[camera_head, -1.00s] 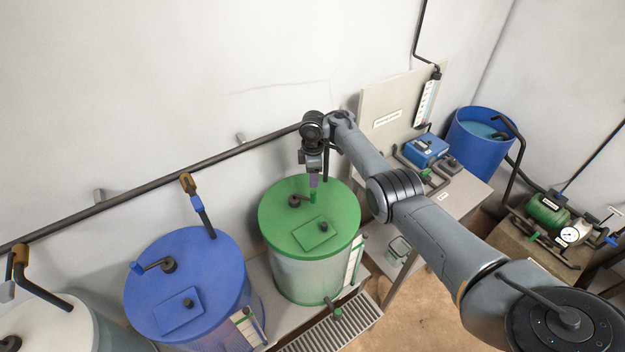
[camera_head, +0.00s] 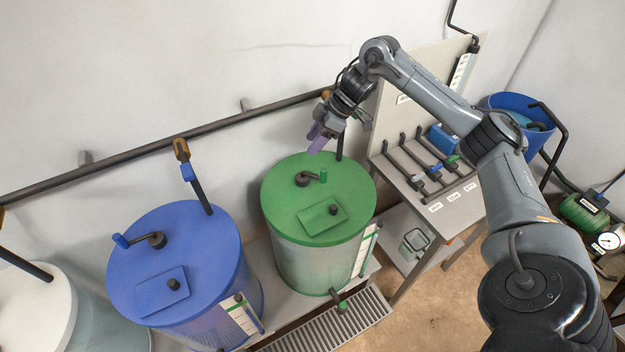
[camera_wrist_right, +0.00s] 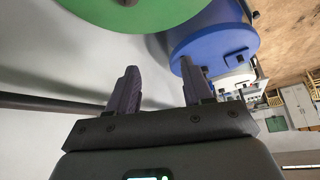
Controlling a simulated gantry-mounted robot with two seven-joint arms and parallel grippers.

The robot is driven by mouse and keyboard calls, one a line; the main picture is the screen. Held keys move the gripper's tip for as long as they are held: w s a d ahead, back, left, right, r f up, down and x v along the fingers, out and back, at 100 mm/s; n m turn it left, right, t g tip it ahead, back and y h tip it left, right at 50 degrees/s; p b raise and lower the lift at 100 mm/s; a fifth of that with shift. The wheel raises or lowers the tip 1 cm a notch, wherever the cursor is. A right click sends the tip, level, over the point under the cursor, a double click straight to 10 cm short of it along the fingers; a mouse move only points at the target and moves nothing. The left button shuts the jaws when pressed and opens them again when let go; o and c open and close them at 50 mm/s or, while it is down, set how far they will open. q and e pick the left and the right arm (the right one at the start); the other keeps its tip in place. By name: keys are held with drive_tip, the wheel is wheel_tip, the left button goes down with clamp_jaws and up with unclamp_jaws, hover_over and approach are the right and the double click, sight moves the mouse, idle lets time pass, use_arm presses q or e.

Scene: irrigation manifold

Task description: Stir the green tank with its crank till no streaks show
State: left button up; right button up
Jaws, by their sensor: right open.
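The green tank (camera_head: 318,245) stands on the bench, with a green lid and a pale, cloudy wall. I cannot tell whether streaks show in it. Its crank has a dark hub (camera_head: 302,180) and a short upright green handle (camera_head: 323,176) pointing right of the hub. My right gripper (camera_head: 317,138) has purple-grey fingers and is open and empty, above and behind the crank handle, apart from it. In the right wrist view the fingers of the right gripper (camera_wrist_right: 158,80) are spread with nothing between them, and the green lid (camera_wrist_right: 135,10) shows at the top. My left gripper is out of view.
A blue tank (camera_head: 190,250) with its own crank stands left, and a white tank (camera_head: 35,300) beyond it. A dark pipe (camera_head: 120,158) runs along the wall behind. A side table (camera_head: 425,190) with several valve levers stands right. A floor grate (camera_head: 335,325) lies in front.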

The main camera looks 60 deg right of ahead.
drive_tip(key=g+h+b, duration=0.1)
drive_tip(key=h+b, duration=0.1)
approach(324, 169)
drive_tip(key=f, duration=0.2)
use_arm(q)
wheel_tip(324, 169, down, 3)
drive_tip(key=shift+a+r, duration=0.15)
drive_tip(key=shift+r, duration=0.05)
use_arm(e)
drive_tip(key=x, duration=1)
drive_tip(key=shift+w+a, duration=0.25)
drive_tip(key=shift+w, duration=0.1)
drive_tip(key=shift+c, duration=0.5)
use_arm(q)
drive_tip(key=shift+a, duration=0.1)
use_arm(e)
clamp_jaws()
